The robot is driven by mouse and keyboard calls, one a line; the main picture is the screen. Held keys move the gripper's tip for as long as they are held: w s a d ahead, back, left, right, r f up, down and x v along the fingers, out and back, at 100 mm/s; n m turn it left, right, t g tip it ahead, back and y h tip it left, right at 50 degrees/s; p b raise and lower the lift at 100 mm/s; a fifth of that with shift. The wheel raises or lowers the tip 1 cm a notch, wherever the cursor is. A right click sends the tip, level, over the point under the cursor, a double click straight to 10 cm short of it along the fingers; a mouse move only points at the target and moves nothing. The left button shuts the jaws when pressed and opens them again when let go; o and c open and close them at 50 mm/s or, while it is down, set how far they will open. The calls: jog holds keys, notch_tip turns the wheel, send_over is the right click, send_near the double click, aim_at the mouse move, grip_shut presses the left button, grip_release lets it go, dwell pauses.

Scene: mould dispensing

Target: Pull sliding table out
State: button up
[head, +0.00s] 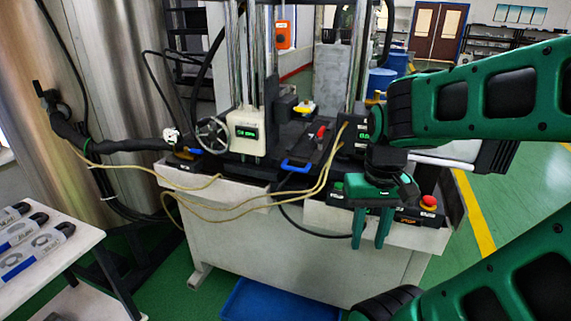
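The sliding table (306,138) is a dark plate between the machine's upright columns. A blue handle (297,166) is at its front edge. A red-handled item (321,132) and a yellow-and-white item (304,108) are on or near the table; their exact support is hard to tell. My green gripper (370,243) points down in front of the machine's right side, to the right of and nearer than the blue handle. Its two fingers are apart with nothing between them. It is clear of the handle.
Yellow hoses (270,203) hang across the machine front. A red button (428,202) is on the right control panel. A handwheel (212,134) stands at left. A blue tray (280,300) lies on the floor below. A white shelf (50,262) with parts is at far left.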

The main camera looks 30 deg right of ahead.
jog(key=shift+w+a, duration=0.2)
jog(key=shift+w, duration=0.2)
jog(key=w+d+f+n+g+h, duration=0.1)
jog(key=w+d+f+n+h, duration=0.25)
jog(key=w, duration=0.55)
jog(key=n+t+h, duration=0.2)
jog(key=n+h, duration=0.2)
jog(key=h, duration=0.5)
send_near(292, 170)
jog(key=s+d+f, duration=0.5)
jog(key=s+d, duration=0.1)
jog(key=s, duration=0.2)
jog(key=w+a+r+n+t+h, duration=0.2)
jog(key=w+a+n+t+h, duration=0.1)
jog(key=w+a, duration=0.3)
jog(key=x, duration=1)
jog(key=shift+w+d, duration=0.1)
jog(key=shift+w, duration=0.15)
